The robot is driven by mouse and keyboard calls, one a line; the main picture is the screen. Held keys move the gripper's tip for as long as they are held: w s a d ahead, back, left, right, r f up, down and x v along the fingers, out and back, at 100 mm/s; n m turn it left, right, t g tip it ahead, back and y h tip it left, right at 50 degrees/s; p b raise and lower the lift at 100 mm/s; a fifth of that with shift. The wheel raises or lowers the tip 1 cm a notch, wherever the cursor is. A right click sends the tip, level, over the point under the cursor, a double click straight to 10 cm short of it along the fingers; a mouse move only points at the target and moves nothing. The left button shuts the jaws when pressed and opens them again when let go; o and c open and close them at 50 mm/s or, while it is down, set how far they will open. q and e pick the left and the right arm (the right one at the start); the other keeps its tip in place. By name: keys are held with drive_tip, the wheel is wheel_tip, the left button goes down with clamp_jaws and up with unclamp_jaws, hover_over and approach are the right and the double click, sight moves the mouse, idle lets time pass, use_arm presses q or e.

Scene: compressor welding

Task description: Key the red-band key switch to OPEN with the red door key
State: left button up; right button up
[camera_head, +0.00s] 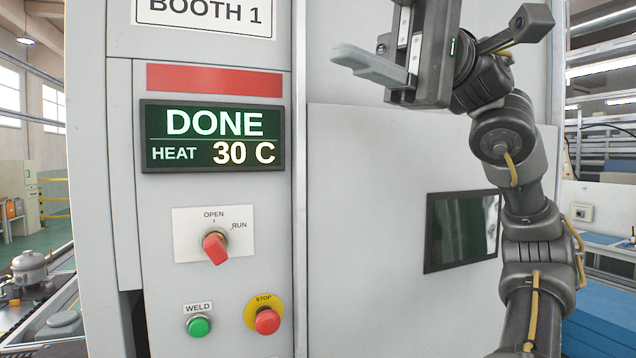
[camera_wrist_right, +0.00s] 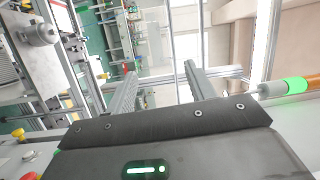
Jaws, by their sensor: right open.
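The red door key (camera_head: 215,248) sits in the key switch (camera_head: 183,248) on the booth's front panel; only its red handle shows. The switch plate is marked OPEN at the top and RUN to the upper right. I cannot tell exactly which mark the key points to. A red band (camera_head: 214,79) runs above the panel display. My right gripper (camera_head: 370,62) is up and to the right of the switch, well apart from it. In the right wrist view its two fingers (camera_wrist_right: 160,85) are spread with nothing between them. My left gripper is out of view.
The display (camera_head: 212,137) reads DONE, HEAT 30 C. A green WELD button (camera_head: 198,326) and a red STOP button (camera_head: 267,320) sit below the switch. A dark screen (camera_head: 462,231) is at the right. A compressor (camera_head: 30,270) stands at the left. A green-orange cylinder (camera_wrist_right: 295,86) is beside my right gripper.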

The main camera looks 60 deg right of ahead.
drive_tip(key=w+a+f+m+t+h, duration=0.1)
drive_tip(key=w+f+m+t+h, duration=0.25)
drive_tip(key=w, duration=0.25)
drive_tip(key=m+t+h+p, duration=0.1)
drive_tip(key=m+h+p, duration=0.25)
drive_tip(key=h, duration=0.45)
approach(222, 244)
drive_tip(key=b, duration=0.1)
drive_tip(key=p+x, duration=0.3)
drive_tip(key=x, duration=0.6)
drive_tip(key=shift+w+a+f, duration=0.1)
drive_tip(key=shift+w+f, duration=0.1)
drive_tip(key=shift+w, duration=0.15)
